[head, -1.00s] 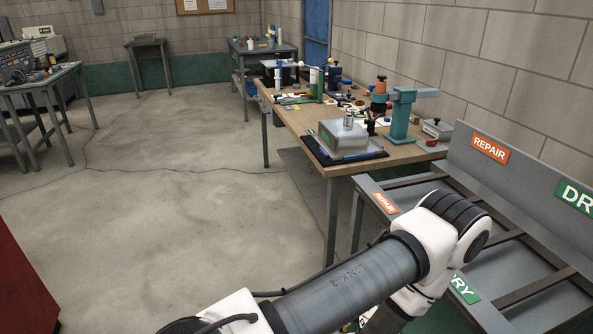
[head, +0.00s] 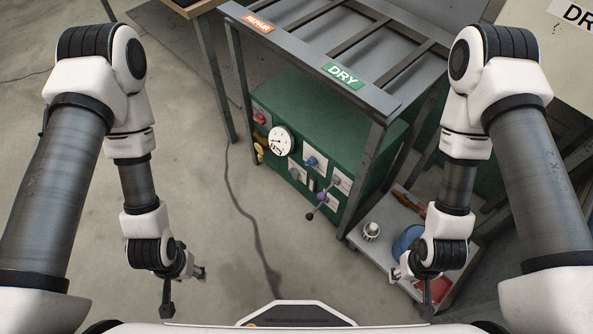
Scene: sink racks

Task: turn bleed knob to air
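A green cabinet (head: 293,126) stands under the rack, with controls on its front. These are a white round gauge (head: 281,141), a blue knob (head: 312,162) on a pale plate, a purple-hubbed lever (head: 321,198) with a dark ball end, a red control (head: 260,118) and a yellow part (head: 259,151). I cannot tell which is the bleed knob; no label for it or for "air" is readable. My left gripper (head: 187,288) is open and empty over the floor, left of the cabinet. My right gripper (head: 411,286) looks open, near the low shelf, touching no control.
The slatted rack (head: 350,45) overhangs the cabinet, with a metal leg (head: 363,180) at its right front corner. A low shelf (head: 372,262) at right holds a white fitting (head: 371,231) and a blue round item (head: 408,240). A cable (head: 240,205) crosses the open floor.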

